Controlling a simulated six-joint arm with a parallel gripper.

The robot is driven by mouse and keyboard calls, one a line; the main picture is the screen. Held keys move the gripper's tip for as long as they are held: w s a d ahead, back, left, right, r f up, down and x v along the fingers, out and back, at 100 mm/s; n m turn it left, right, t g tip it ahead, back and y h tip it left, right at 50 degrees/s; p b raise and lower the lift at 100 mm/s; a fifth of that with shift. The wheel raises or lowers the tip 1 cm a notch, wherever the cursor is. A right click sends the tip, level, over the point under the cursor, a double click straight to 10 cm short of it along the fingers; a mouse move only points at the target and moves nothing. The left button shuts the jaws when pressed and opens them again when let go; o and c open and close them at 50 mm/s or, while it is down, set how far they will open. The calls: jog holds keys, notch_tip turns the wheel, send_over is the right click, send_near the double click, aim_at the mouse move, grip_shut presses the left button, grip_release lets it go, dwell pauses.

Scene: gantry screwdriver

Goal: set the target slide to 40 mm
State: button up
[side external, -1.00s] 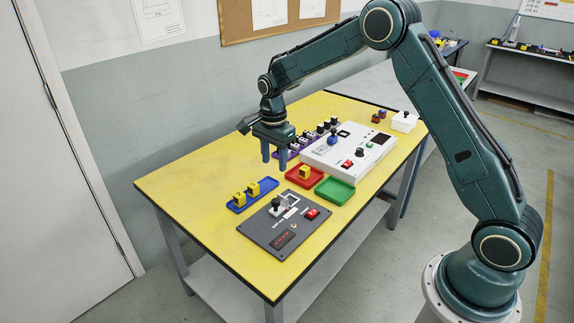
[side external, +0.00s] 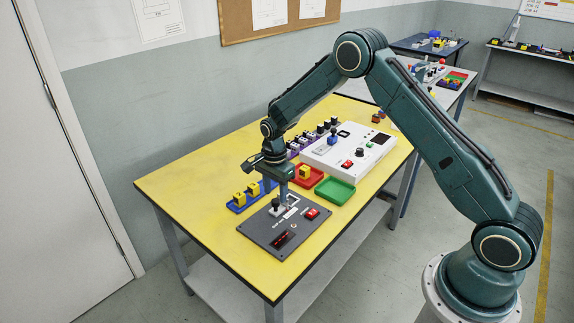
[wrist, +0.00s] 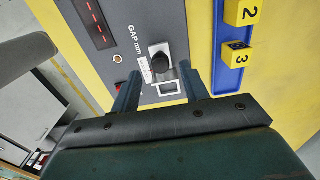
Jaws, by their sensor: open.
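The grey panel (side external: 262,236) lies at the near end of the yellow table and also shows in the wrist view (wrist: 130,15), marked "GAP mm". It bears a slide with a black knob (wrist: 160,60) on a light carriage beside a white-edged opening (wrist: 168,87). A dark display (wrist: 93,20) shows red dashes and no readable number. My gripper (side external: 275,193) is open above the slide. In the wrist view its fingertips (wrist: 159,71) stand either side of the knob. I cannot tell whether they touch it, and the slide's setting is unreadable.
A red switch (side external: 312,213) sits on the panel. A blue tray (side external: 235,208) with yellow numbered blocks (wrist: 241,12) lies close by. A red tray (side external: 318,174), a green tray (side external: 336,190) and a white control box (side external: 365,160) stand farther along. The table's near left is clear.

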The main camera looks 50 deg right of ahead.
aim_at(278, 205)
jog(key=shift+f, duration=1.4)
